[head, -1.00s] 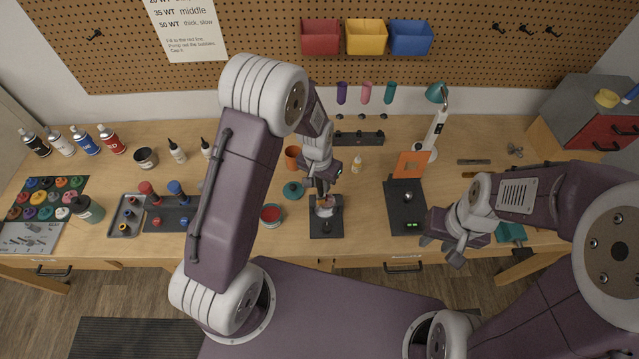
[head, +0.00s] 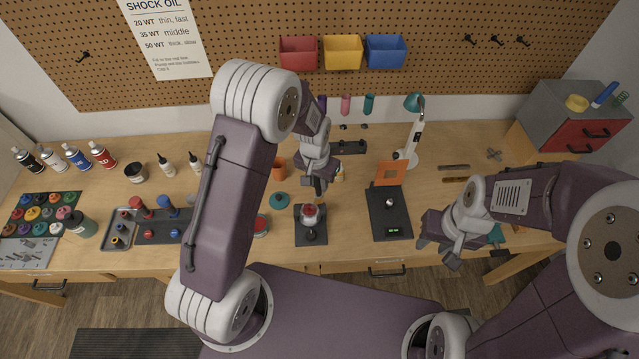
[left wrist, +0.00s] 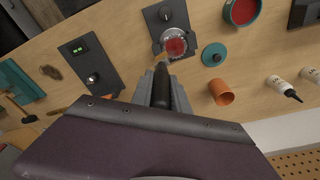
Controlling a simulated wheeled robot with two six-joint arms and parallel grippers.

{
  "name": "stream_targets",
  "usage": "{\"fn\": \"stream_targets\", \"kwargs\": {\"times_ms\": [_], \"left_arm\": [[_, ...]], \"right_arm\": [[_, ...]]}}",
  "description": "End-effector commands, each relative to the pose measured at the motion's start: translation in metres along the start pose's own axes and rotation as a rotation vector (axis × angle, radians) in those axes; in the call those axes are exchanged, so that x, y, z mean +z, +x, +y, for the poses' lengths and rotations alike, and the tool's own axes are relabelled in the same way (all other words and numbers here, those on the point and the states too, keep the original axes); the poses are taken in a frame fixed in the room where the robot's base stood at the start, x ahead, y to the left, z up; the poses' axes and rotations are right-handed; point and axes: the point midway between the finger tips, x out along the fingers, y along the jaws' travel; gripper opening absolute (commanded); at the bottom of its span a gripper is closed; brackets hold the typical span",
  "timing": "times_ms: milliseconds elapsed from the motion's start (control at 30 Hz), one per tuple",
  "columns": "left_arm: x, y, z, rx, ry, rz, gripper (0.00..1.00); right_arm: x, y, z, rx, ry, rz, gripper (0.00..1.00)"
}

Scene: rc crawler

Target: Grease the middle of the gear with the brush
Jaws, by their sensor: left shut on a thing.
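The gear (head: 309,212) sits on a small black stand (head: 311,238) near the table's front edge. Its middle is covered in red, which also shows on the gear in the left wrist view (left wrist: 175,44). My left gripper (head: 318,185) is shut on the brush, just behind and above the gear. In the left wrist view the brush's tan tip (left wrist: 161,60) points at the gear's near edge; whether it touches cannot be told. My right gripper (head: 440,252) is open and empty, right of the black scale-like device (head: 388,212).
An open pot of red grease (left wrist: 242,11) stands beside the gear stand, with a teal lid (head: 279,199) near it. An orange cup (head: 278,168) stands behind.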

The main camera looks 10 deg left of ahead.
Motion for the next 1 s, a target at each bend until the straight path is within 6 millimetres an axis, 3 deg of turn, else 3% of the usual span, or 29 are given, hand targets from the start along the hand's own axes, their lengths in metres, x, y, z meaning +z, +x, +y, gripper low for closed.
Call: {"fn": "stream_targets", "kwargs": {"times_ms": [267,1000], "left_arm": [[-0.005,-0.025,-0.001,0.000,-0.001,0.000,0.00],[-0.005,-0.024,-0.001,0.000,-0.001,0.000,0.00]], "right_arm": [[-0.002,-0.021,0.000,0.000,0.000,0.000,0.36],[-0.002,-0.020,0.000,0.000,0.000,0.000,0.36]]}}
